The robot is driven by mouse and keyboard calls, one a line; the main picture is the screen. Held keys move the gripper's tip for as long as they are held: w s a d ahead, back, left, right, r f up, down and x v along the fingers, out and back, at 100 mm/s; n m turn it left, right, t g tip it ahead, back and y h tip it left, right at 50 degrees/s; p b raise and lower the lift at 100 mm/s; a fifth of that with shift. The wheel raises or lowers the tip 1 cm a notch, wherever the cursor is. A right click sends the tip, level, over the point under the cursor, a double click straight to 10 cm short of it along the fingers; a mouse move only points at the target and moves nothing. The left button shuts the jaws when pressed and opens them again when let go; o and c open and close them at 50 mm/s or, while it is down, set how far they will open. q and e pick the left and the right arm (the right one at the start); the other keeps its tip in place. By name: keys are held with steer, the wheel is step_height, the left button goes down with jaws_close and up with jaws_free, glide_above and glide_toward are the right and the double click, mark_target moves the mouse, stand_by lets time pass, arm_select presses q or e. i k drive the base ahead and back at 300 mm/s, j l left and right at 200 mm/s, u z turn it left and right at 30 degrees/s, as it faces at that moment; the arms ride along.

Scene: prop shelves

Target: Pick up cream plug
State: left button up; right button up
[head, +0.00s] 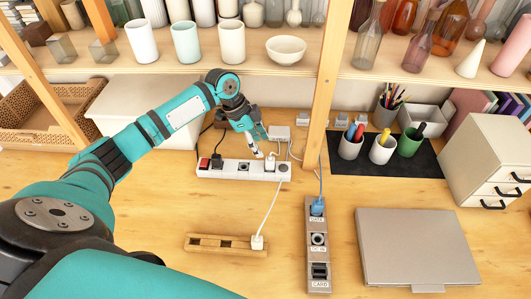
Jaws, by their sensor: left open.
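Two pale plugs show in the head view. One white or cream plug (270,162) sits in the right part of the white power strip (230,175). Another cream-white plug (257,242) stands at the right end of a wooden slotted holder (222,248), with a pale cable running up toward the strip. I cannot tell their shades apart surely. My left gripper (258,152) is open and points down just above and left of the plug in the strip. I see nothing between its fingers. A black plug (216,161) sits in the strip's left part. My right gripper is not in view.
A grey panel with a blue plug (317,207) lies right of the strip. A closed laptop (417,248) and a drawer box (487,160) are at right. A wooden shelf post (325,80) and shelf of cups and bottles stand behind. Pen cups (382,149) sit on a dark mat.

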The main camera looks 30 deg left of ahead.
mark_target(257, 243)
steer(key=k+l, duration=1.5)
steer(key=k, duration=0.25)
